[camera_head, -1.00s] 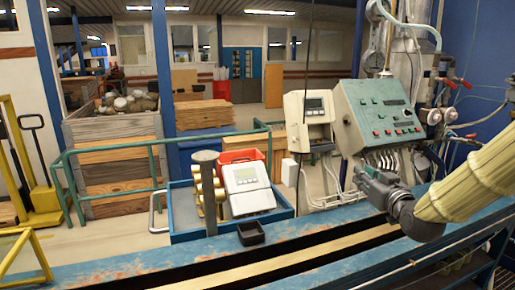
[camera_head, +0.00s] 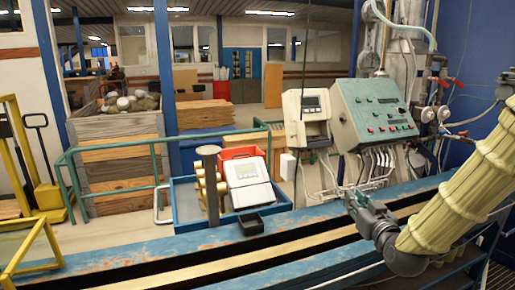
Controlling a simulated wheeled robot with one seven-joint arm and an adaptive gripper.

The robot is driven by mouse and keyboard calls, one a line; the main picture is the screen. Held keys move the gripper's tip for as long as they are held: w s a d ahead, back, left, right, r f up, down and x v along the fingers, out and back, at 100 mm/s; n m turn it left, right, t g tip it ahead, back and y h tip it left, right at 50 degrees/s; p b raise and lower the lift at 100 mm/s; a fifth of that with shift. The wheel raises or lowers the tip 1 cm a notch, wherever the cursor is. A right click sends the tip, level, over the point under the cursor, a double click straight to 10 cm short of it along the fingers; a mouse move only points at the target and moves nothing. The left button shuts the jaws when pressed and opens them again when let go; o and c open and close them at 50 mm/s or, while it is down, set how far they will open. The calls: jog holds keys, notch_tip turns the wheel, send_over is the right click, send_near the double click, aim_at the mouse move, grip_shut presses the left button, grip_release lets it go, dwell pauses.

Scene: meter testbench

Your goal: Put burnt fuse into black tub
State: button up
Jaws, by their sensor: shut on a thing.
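The small black tub (camera_head: 251,225) stands upright and open on the blue bench, in front of the white meter, left of centre. My gripper (camera_head: 350,196) comes in from the right on the yellow-sleeved arm, over the bench and to the right of the tub, clearly apart from it. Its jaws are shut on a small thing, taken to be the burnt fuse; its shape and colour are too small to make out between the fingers.
The blue bench (camera_head: 120,268) runs across the front with a pale strip and dark slots. A white meter (camera_head: 248,183) and grey post (camera_head: 209,180) stand in a blue tray behind the tub. A green control panel (camera_head: 375,112) stands behind my gripper. The bench between gripper and tub looks clear.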

jog(key=s+a+f, duration=0.2)
jog(key=a+f, duration=0.1)
jog(key=f, duration=0.6)
jog(key=s+a+f+m+h, duration=0.1)
jog(key=s+a+f, duration=0.2)
jog(key=f, duration=0.6)
jog(key=s+a+f+h, duration=0.1)
jog(key=s+a+f, duration=0.1)
jog(key=f, duration=0.7)
jog(key=shift+s+a+f, duration=0.2)
jog(key=shift+a, duration=0.65)
jog(key=shift+s, duration=0.1)
